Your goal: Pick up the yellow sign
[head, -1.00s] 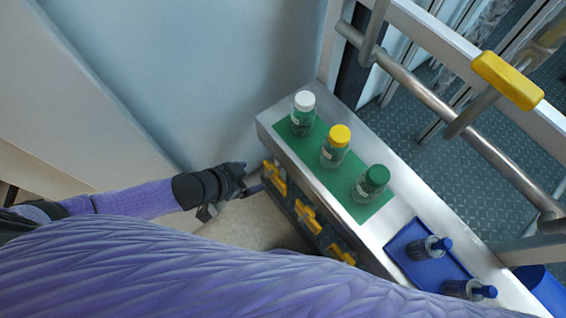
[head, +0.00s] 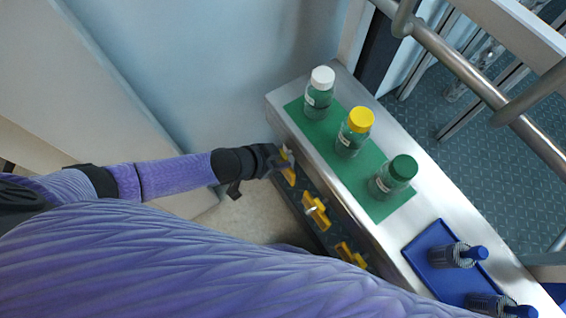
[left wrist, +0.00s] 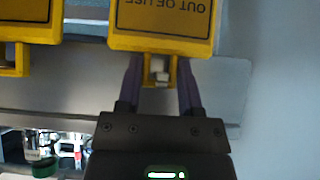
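Three yellow signs hang in a row on the side of the metal bench. The far one (head: 288,174) is partly hidden by my left gripper (head: 279,159), which has reached it. The middle sign (head: 316,212) and the near sign (head: 351,254) are clear of the gripper. In the left wrist view, a yellow sign (left wrist: 164,22) reads "OUT OF USE" upside down. The fingers of my left gripper (left wrist: 159,68) are apart, one on each side of the sign's narrow yellow tab; I see no clear grip. My right gripper is not in view.
The metal bench (head: 340,80) carries a green mat (head: 378,208) with white-, yellow- and green-capped bottles, and a blue tray (head: 425,258) with blue-capped bottles. A metal rail (head: 460,68) runs behind. A pale wall stands beyond the bench's far end.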

